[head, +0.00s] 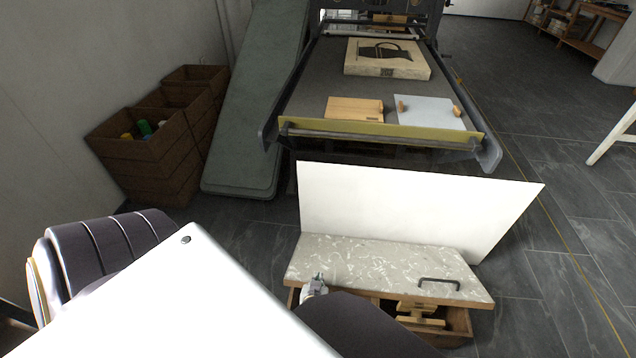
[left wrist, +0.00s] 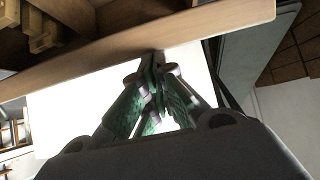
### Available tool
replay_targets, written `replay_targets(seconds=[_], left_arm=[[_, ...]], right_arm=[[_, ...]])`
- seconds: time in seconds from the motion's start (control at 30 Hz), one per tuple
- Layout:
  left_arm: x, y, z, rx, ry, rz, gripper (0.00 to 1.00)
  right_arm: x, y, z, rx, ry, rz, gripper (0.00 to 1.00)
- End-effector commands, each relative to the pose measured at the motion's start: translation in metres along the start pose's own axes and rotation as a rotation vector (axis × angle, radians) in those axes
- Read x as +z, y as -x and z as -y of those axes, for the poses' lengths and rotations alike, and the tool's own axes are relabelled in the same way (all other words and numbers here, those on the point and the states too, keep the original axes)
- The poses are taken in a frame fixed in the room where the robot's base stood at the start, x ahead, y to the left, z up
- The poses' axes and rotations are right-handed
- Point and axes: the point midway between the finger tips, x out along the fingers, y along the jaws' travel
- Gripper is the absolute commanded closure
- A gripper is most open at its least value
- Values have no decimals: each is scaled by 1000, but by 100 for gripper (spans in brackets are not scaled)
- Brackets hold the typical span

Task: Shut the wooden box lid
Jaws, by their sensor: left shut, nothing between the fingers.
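The wooden box (head: 458,322) stands low on the floor at the lower right of the head view. Its lid (head: 375,262) has a grey marbled top, a wooden edge and a dark handle (head: 438,283). The lid is partly open, with a gap at the front showing wooden pieces inside. My left gripper (head: 316,282) is at the lid's front left edge. In the left wrist view its green fingers (left wrist: 155,72) are shut and empty, with tips at the lid's wooden edge (left wrist: 215,22). I cannot tell whether they touch it. My right gripper is not in view.
A white panel (head: 410,205) stands upright behind the box. Wooden crates (head: 150,150) stand at the left. Open floor (head: 560,280) lies to the right.

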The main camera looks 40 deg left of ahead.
Motion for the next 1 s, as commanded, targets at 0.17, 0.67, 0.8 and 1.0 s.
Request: replay_targets(seconds=[0.17,0.67,0.8,1.0], left_arm=[[-9,7,0,0,2,0,100],[-46,37,0,0,2,0,100],[-57,46,0,0,2,0,100],[-69,56,0,0,0,0,100]], right_arm=[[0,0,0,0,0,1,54],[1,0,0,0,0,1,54],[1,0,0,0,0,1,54],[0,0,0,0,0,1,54]])
